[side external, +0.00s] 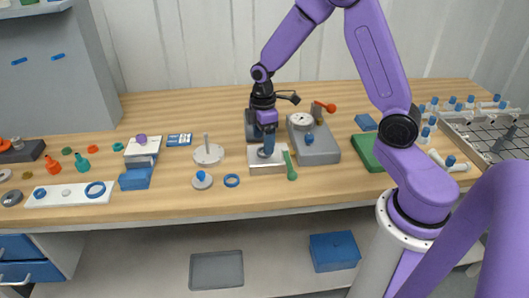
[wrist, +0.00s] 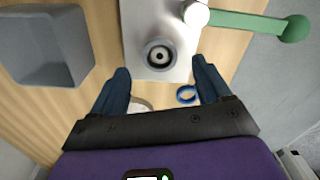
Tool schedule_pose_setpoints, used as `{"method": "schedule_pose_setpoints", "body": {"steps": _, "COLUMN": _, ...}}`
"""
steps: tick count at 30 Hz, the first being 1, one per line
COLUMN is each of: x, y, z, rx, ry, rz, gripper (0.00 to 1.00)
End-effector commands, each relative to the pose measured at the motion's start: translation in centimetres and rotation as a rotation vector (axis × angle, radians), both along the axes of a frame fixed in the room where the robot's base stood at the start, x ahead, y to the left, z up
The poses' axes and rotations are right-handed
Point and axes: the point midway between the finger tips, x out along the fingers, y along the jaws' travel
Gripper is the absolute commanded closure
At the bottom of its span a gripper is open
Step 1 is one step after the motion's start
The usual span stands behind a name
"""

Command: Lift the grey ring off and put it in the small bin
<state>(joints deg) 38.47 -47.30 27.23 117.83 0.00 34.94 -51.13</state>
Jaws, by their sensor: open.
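The grey ring (wrist: 149,56) sits around a round fitting with a pale centre, on a silver block (wrist: 133,20). The silver block (side external: 268,167) stands near the middle of the bench in the side view, where the ring is hidden by my fingers. My gripper (side external: 266,148) points down just above the block. In the wrist view my gripper (wrist: 161,76) is open and empty, its two blue fingers to either side and slightly below the ring. A small grey bin (wrist: 46,50) is at the upper left there; in the side view it is partly hidden behind my gripper.
A green lever (side external: 290,170) runs along the block's right side. A grey box with a dial (side external: 314,147) stands to the right. A blue ring (side external: 231,181), a disc with a blue knob (side external: 202,181) and a disc with a rod (side external: 208,154) lie left of the block.

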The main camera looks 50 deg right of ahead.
Motion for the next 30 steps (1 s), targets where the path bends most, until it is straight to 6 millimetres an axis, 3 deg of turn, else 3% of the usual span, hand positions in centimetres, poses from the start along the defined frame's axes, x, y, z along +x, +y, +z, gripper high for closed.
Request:
{"method": "schedule_pose_setpoints", "body": {"steps": 6, "x": -0.2, "y": -0.2, "z": -2.6, "rx": -0.001, "ry": 0.003, "rz": 0.001, "gripper": 0.23}}
{"method": "schedule_pose_setpoints", "body": {"steps": 16, "x": -0.1, "y": -0.1, "z": -3.1, "rx": 0.0, "ry": 0.0, "rz": 0.001, "gripper": 0.23}}
{"method": "schedule_pose_setpoints", "body": {"steps": 21, "x": -0.1, "y": -0.1, "z": -3.1, "rx": 0.0, "ry": 0.0, "rz": 0.001, "gripper": 0.78}}
{"method": "schedule_pose_setpoints", "body": {"steps": 22, "x": -0.1, "y": -0.1, "z": -3.1, "rx": 0.0, "ry": 0.0, "rz": 0.001, "gripper": 0.82}}
{"method": "schedule_pose_setpoints", "body": {"steps": 30, "x": -0.1, "y": -0.1, "z": -3.0, "rx": 0.0, "ry": 0.0, "rz": 0.001, "gripper": 0.82}}
